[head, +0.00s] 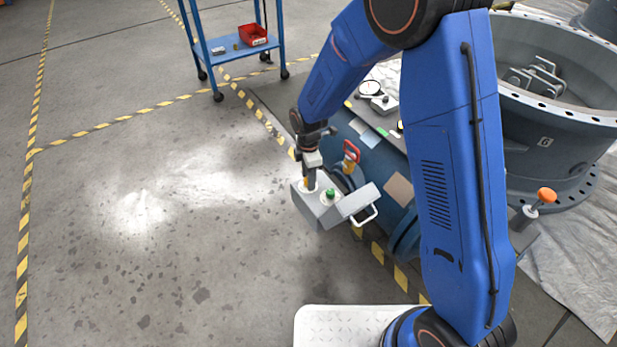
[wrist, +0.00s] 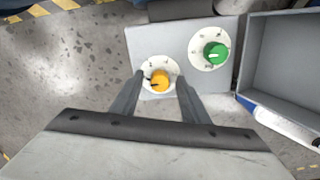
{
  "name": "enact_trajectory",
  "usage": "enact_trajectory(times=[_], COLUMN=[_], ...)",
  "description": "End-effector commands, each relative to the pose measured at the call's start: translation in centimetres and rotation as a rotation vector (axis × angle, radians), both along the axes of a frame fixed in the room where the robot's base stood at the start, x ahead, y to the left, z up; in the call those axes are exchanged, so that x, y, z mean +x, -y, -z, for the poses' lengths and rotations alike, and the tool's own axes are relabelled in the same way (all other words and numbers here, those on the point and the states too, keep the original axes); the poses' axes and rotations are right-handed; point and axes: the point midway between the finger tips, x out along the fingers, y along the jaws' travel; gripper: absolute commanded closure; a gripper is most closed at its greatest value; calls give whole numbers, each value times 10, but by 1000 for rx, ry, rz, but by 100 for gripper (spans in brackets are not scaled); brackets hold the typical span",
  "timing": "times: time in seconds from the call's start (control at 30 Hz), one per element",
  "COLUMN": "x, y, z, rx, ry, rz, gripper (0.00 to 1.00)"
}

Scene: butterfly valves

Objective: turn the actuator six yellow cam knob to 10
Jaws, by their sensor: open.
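The yellow cam knob (wrist: 160,80) sits on a white round dial on the grey actuator box (wrist: 146,38). Its dark pointer mark faces left in the wrist view; the dial numbers are too small to read. My gripper (wrist: 159,76) is open, with one finger on each side of the yellow knob. Whether the fingers touch it I cannot tell. A green knob (wrist: 215,52) on its own dial is up and to the right. In the head view my gripper (head: 309,187) is over the left part of the box (head: 319,212), beside the green knob (head: 330,193).
A red-handled part (head: 351,155) stands just behind the box. A blue cart (head: 236,48) with a red bin (head: 252,35) stands farther back. Floor to the left is clear.

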Motion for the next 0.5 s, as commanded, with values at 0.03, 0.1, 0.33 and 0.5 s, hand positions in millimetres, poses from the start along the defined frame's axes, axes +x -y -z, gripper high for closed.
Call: enact_trajectory(times=[0.03, 0.1, 0.33, 0.5], x=[0, 0, 0, 0], y=[0, 0, 0, 0], z=[1, 2, 1, 1], rx=[0, 0, 0, 0], ry=[-1, 0, 0, 0], rz=[0, 0, 0, 0], gripper=[59, 59, 71, 100])
